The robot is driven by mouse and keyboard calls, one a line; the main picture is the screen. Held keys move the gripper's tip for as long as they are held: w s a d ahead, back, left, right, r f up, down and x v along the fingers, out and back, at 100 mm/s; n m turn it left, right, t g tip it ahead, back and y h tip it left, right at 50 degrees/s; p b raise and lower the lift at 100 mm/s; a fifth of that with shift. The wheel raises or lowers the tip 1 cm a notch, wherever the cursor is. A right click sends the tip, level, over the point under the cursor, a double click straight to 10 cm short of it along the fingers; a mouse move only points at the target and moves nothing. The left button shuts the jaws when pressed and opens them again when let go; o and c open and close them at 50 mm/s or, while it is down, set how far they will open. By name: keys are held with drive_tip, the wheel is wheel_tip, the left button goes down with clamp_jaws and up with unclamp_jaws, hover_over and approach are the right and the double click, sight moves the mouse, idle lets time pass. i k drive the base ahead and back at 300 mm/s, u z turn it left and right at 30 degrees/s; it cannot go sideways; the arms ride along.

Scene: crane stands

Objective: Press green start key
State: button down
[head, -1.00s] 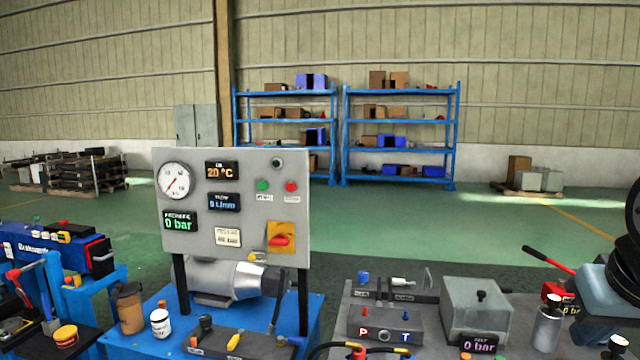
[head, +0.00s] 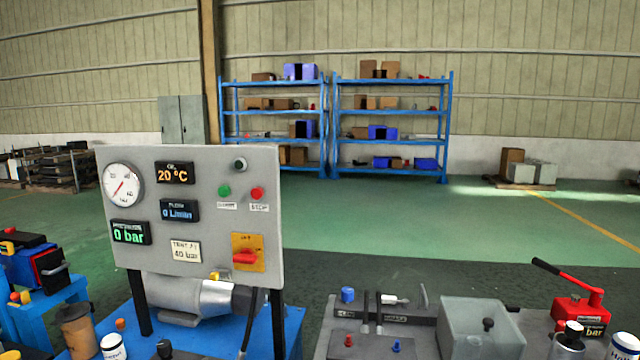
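The green start key (head: 224,191) is a small round button on the upright grey control panel (head: 200,228) at the left of the head view. A red button (head: 257,194) sits just right of it. Each has a small white label below; the left one is too blurred to read surely. The panel's displays show 20 °C, 0 L/min and 0 bar. Nothing covers the green key. My gripper is not in view.
A red lever on a yellow plate (head: 247,252) is low on the panel. A motor (head: 190,297) sits behind it on a blue bench. Right of it stand a grey box (head: 482,325) and a red hand pump (head: 580,316). Green floor is open beyond.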

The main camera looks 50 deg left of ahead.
sight(223, 191)
drive_tip(key=u, duration=0.4)
drive_tip(key=i, duration=0.1)
drive_tip(key=z, duration=0.55)
drive_tip(key=k, duration=1.35)
drive_tip(key=u, duration=0.95)
drive_tip(key=i, duration=1.35)
drive_tip(key=u, duration=0.3)
